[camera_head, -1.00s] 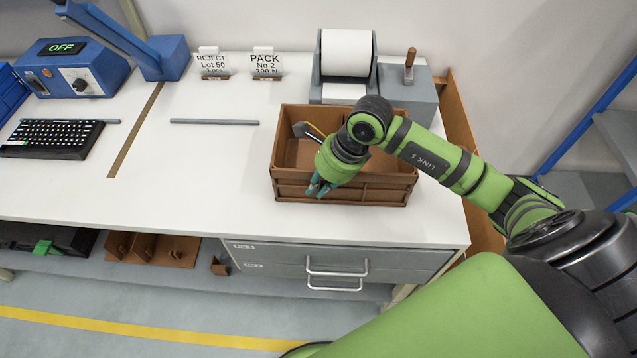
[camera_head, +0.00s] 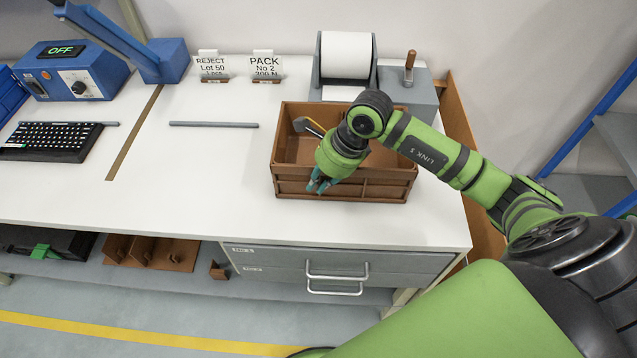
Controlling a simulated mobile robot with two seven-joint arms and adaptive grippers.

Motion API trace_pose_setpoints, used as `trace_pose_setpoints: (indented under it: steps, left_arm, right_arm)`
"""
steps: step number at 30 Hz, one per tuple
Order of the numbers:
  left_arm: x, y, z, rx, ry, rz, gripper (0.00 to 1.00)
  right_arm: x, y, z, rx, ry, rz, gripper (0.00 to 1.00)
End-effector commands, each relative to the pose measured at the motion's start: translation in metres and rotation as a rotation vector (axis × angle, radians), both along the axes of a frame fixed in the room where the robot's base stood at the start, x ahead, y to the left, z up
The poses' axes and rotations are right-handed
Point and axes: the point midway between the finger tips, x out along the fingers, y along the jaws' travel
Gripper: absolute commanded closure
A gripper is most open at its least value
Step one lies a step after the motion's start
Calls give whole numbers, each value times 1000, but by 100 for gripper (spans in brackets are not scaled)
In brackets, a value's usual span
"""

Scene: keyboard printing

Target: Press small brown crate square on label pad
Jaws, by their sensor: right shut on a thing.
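The small brown crate (camera_head: 388,187) stands on the white worktop at the right, its front side facing the worktop's front edge. It looks upright and open at the top. My right gripper (camera_head: 320,184) comes down at the crate's front wall, its teal fingers closed on that wall. The forearm covers part of the crate's inside and its right rear. I cannot make out a separate label pad; the surface under the crate is hidden. My left gripper is not in view.
A label roll holder (camera_head: 346,58) and a grey lever press (camera_head: 410,90) stand behind the crate. REJECT (camera_head: 212,66) and PACK (camera_head: 266,66) cards stand at the back. A grey bar (camera_head: 213,124) lies left of the crate. A keyboard (camera_head: 50,138) lies far left.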

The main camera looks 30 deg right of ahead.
Motion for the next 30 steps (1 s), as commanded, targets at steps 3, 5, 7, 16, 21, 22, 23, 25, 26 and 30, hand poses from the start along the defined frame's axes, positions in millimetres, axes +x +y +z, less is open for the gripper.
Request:
trace_pose_setpoints:
  steps: [3,5,7,16,21,22,23,25,26,30]
  left_arm:
    - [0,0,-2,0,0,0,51]
    - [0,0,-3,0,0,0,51]
    - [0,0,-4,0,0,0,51]
    - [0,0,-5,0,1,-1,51]
    - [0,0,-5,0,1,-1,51]
    - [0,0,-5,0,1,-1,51]
    - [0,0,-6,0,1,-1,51]
    - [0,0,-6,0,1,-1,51]
    - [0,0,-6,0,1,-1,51]
    - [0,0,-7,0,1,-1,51]
  right_arm:
    - [3,-2,1,-1,-4,0,100]
    - [5,-3,1,-1,-4,0,100]
    - [6,-4,1,-2,-5,-1,100]
    - [4,-3,1,-3,-4,1,100]
    - [-2,1,0,-2,-3,1,100]
    - [-3,2,0,-2,-3,2,100]
    - [-4,3,0,-2,-3,2,100]
    - [-7,4,-1,-2,-3,1,100]
    - [-8,5,-1,-2,-3,1,100]
    - [-12,7,-1,-3,-4,1,100]
